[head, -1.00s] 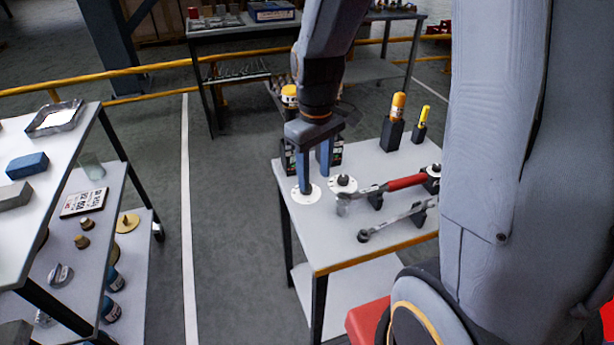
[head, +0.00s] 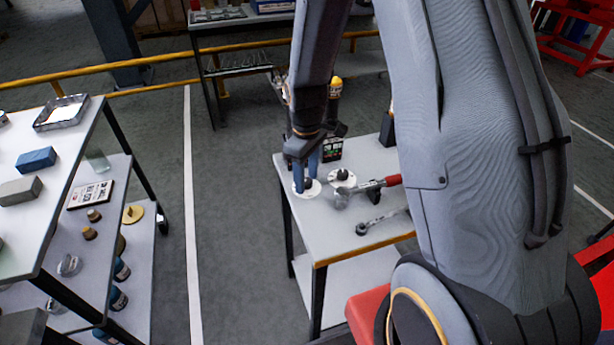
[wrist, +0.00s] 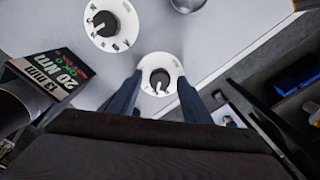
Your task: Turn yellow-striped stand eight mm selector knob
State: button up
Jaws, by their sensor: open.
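The stand is a light grey table (head: 325,236) with a yellow front edge. At its left corner is a white dial with a black knob (head: 307,184). In the wrist view this knob (wrist: 160,80) lies between my fingertips, and its dial's small markings are unreadable. My gripper (head: 305,184) is open and points down over this knob; I cannot tell whether the fingers touch it. A second dial with a black knob (head: 342,175) is just to the right, and shows at the top left of the wrist view (wrist: 105,24). Which one is the eight mm knob cannot be read.
A dark sign box (head: 331,150) stands behind the dials; the wrist view reads "13 mm 20 Nm" (wrist: 62,80). A red-handled wrench (head: 380,183) and another wrench (head: 380,221) lie at right. A shelf cart (head: 75,180) stands left, with clear floor between.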

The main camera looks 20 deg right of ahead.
jog(key=shift+f, duration=0.25)
jog(key=c, duration=1)
jog(key=shift+c, duration=0.2)
jog(key=m+p, duration=0.1)
jog(key=m, duration=0.5)
jog(key=shift+m+p, duration=0.3)
jog(key=shift+p, duration=0.1)
jog(key=m, duration=0.3)
jog(key=shift+r+p, duration=0.1)
jog(key=shift+p, duration=0.25)
jog(key=shift+m, duration=2.1)
jog(key=shift+p, duration=0.3)
